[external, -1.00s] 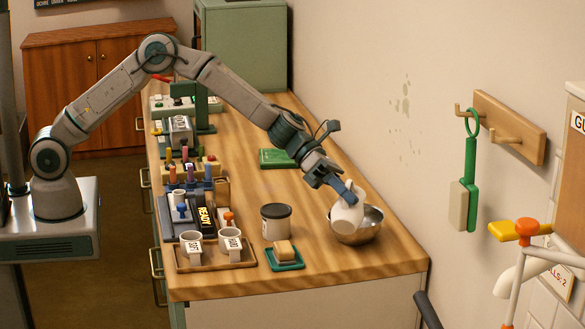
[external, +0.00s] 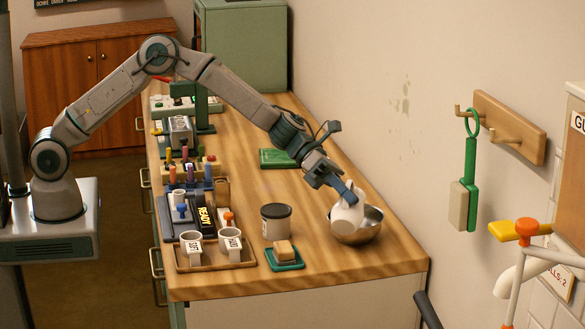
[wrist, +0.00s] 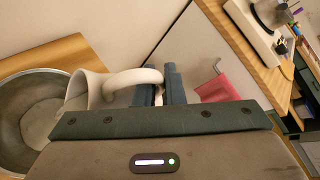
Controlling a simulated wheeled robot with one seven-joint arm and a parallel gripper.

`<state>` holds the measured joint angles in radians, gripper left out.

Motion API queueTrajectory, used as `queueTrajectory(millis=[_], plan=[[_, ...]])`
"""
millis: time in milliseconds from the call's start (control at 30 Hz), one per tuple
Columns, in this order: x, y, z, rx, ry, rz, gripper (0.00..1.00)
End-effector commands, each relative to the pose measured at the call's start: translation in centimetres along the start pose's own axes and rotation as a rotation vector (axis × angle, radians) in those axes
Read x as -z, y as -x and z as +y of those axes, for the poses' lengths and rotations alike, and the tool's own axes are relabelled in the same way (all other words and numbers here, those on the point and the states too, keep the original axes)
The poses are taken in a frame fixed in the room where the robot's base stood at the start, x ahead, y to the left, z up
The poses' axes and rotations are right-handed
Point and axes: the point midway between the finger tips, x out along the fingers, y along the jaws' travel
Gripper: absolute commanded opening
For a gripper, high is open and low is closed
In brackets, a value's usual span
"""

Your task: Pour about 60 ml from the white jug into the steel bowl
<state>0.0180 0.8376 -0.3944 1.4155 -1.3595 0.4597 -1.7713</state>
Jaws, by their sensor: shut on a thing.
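In the wrist view my gripper (wrist: 168,88) is shut on the handle of the jug (wrist: 88,92). The jug is tilted, with its mouth over the steel bowl (wrist: 22,95). A pale, lighter area shows inside the bowl in the wrist view. I cannot tell whether liquid is flowing from the jug, and the level inside the jug is hidden.
A dark-lidded pot (external: 276,222) and a sponge on a green dish (external: 285,264) stand left of the bowl. A wooden tray (external: 247,266) with two labelled mugs is further left. Bare table lies at the front right.

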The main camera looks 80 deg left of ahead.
Motion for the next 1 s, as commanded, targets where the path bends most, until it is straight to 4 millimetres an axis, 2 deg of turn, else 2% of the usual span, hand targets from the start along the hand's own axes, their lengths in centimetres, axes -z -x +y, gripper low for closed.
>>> queueTrajectory(millis=[1000], plan=[[-0.47,0.43,0.52,0.049,0.063,-0.015,0.00]])
